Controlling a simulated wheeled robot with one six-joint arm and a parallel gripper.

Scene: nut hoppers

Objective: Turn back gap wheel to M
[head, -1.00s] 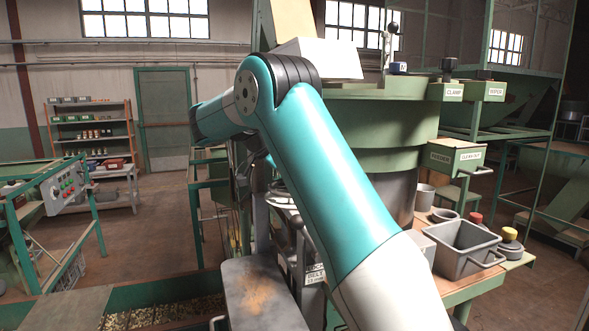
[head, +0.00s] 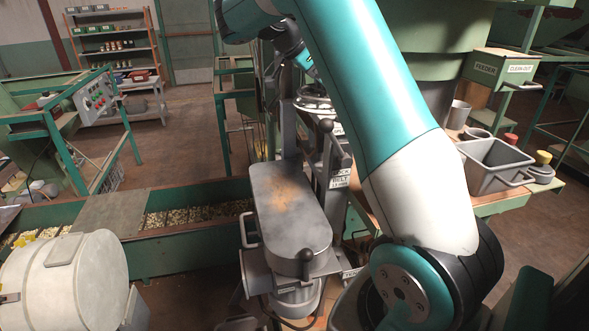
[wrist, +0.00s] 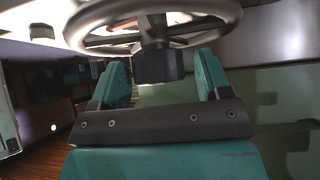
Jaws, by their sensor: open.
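In the wrist view a grey handwheel (wrist: 206,28) with a rim, spokes and a dark hub (wrist: 158,66) fills the top. My gripper (wrist: 162,78) is open, with its two teal fingers apart on either side below the hub. The hub appears between and beyond the fingertips; I cannot tell whether they touch it. In the head view part of a grey wheel (head: 314,103) shows behind my arm. I see no M mark or pointer on the wheel.
A grey motor cover (head: 290,205) and upright levers stand in front of the wheel. A green trough (head: 170,250) of nuts runs left. A white drum (head: 62,285) is at lower left. A grey bin (head: 492,167) sits on the right-hand bench. Floor is open at left.

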